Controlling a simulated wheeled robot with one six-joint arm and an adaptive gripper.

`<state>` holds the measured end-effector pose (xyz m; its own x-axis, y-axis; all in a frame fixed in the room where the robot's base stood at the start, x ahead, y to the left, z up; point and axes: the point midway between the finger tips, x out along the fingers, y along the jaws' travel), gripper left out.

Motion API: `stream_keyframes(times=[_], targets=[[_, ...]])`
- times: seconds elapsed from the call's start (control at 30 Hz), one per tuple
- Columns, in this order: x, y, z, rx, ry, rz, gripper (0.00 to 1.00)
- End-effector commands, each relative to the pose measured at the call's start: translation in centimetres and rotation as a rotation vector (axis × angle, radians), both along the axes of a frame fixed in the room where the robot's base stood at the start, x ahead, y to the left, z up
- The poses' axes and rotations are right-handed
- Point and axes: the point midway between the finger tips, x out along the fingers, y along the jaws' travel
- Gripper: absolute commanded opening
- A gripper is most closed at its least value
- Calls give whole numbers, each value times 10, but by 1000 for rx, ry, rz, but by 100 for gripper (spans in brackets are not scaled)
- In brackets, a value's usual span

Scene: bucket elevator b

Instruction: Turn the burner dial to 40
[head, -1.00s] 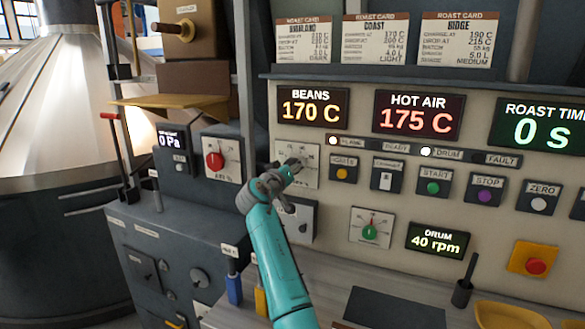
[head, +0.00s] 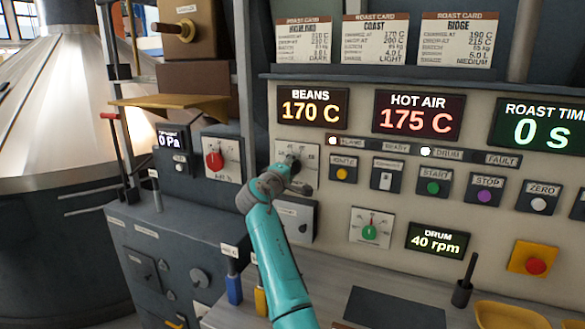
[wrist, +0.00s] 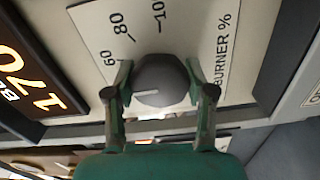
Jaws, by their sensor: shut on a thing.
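The burner dial (wrist: 160,72) is a dark round knob with a white pointer line, on a white plate (wrist: 190,30) marked "BURNER %". In the wrist view my gripper (wrist: 160,92) has one finger on each side of the knob and is shut on it. The pointer line points left and slightly down, on the far side of the 60 mark from 80. The scale mark it faces is hidden by the left finger. In the head view the burner plate (head: 311,176) is partly covered by my gripper (head: 296,168).
A red-knob dial (head: 214,160) is left of the burner plate. The ignite button (head: 342,174) is close on its right. Another dial plate (head: 301,228) is just below, and a green-knob dial (head: 370,232) is lower right. The hot air display (head: 418,113) reads 175 C.

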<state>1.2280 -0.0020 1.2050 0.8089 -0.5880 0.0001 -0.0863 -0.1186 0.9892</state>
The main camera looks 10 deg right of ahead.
Motion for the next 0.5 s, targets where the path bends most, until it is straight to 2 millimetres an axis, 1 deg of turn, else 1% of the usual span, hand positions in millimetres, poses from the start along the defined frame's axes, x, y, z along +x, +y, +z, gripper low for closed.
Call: stream_keyframes(times=[0.2,0.5], targets=[[0,1,1,-128,91,2,20],[0,1,0,-233,168,2,20]])
